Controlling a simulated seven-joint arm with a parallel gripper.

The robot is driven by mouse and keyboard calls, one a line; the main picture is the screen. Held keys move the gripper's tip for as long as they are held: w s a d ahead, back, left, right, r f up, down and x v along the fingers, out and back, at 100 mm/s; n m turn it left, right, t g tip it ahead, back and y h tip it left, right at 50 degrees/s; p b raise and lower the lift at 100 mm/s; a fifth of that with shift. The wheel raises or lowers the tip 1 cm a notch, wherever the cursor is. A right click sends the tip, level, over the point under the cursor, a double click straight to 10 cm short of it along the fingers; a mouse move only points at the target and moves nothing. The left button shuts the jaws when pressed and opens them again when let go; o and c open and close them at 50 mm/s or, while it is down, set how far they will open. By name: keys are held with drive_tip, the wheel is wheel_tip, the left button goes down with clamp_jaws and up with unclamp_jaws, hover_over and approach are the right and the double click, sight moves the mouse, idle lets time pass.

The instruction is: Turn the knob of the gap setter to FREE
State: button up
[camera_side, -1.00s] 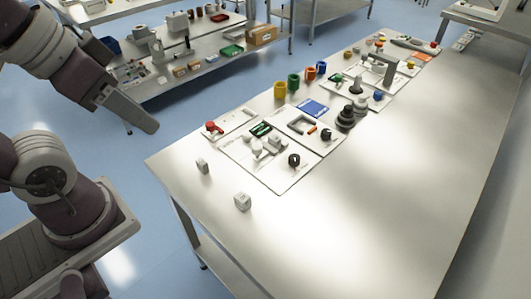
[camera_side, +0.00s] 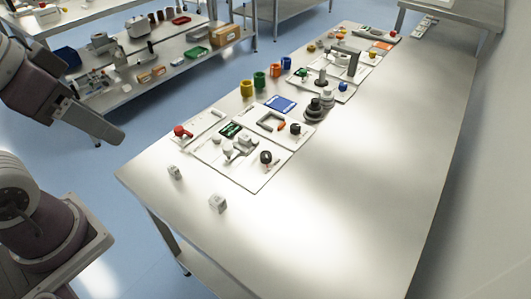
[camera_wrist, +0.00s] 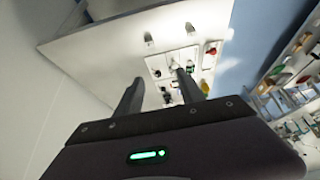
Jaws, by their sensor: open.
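White panels with small devices lie along the steel table. The nearest panel (camera_side: 222,168) carries a black round knob (camera_side: 266,157), white fittings (camera_side: 243,142) and a green label. A second black knob (camera_side: 295,128) is on the panel behind, and a red knob (camera_side: 181,131) is at the left. I cannot tell which knob belongs to the gap setter, and no dial marking is readable. My gripper (camera_wrist: 159,76) is open and empty in the wrist view, with the panels beyond its fingers. In the side view my arm's end (camera_side: 110,132) hangs left of the table, apart from everything.
Two small pale blocks (camera_side: 217,204) and (camera_side: 174,172) stand near the table's front left. Coloured cups (camera_side: 259,82) and stacked dark discs (camera_side: 318,107) stand farther back. The table's right side (camera_side: 370,180) is bare. A loaded shelf bench (camera_side: 150,60) stands behind.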

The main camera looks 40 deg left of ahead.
drive_tip(key=w+r+m+g, duration=0.2)
drive_tip(key=w+m, duration=0.2)
drive_tip(key=w, duration=0.8)
drive_tip(key=m+g, duration=0.3)
drive_tip(key=m, duration=0.5)
hover_over(266, 154)
drive_tip(key=s, duration=0.2)
wheel_tip(266, 154, down, 20)
drive_tip(key=shift+m+g, duration=0.3)
drive_tip(key=shift+m, duration=0.2)
drive_tip(key=f, duration=0.4)
drive_tip(key=w+f, duration=0.1)
drive_tip(key=f, duration=0.3)
drive_tip(key=w+f, duration=0.1)
drive_tip(key=f, duration=0.3)
drive_tip(key=shift+f, duration=0.35)
drive_tip(key=shift+c, duration=0.4)
clamp_jaws()
